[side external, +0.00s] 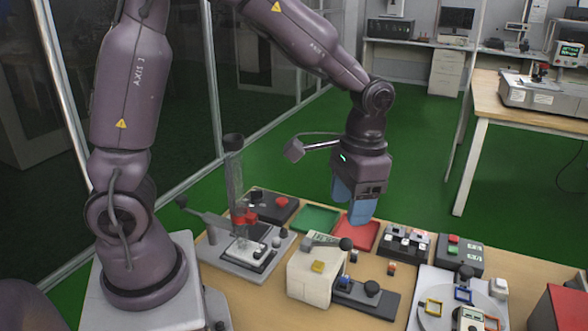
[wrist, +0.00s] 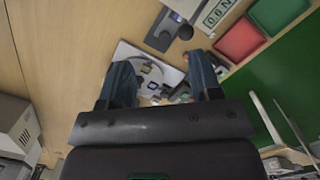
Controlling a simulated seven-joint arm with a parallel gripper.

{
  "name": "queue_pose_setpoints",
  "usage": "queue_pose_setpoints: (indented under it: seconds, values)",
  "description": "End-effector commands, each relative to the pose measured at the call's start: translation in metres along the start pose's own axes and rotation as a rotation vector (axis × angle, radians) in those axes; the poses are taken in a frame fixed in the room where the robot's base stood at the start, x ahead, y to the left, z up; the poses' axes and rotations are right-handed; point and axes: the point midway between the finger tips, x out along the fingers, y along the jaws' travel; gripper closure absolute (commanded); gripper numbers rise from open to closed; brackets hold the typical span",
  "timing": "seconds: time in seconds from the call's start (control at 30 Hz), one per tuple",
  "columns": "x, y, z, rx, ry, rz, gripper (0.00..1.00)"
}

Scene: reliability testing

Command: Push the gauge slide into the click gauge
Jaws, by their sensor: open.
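The click gauge appears to be the cream block (side external: 309,280) with a labelled lever on top, in the middle of the bench. A dark slide (side external: 378,300) with a round black knob extends from its right side; I take this as the gauge slide. In the wrist view the slide (wrist: 163,32) lies at the top, with the gauge's label (wrist: 216,12) to its right. My gripper (side external: 350,212) is open and empty, with blue fingers, behind the gauge near the red tray. In the wrist view its fingers (wrist: 160,76) are apart with nothing between them.
A red tray (side external: 367,235) and a green tray (side external: 314,218) lie at the back. A lever fixture (side external: 215,262) stands left of the gauge. Button boxes (side external: 460,258) and a white plate (side external: 430,285) with small coloured frames are to the right. A small part (side external: 391,268) stands near the slide.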

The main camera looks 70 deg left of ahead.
Motion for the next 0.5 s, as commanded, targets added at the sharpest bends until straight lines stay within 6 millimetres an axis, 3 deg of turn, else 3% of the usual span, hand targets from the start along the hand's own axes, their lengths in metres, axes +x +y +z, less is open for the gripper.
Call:
queue_pose_setpoints:
  seconds: [0.5]
  values:
    - [-0.032,-0.005,0.076,0.001,0.184,-0.003,0.42]
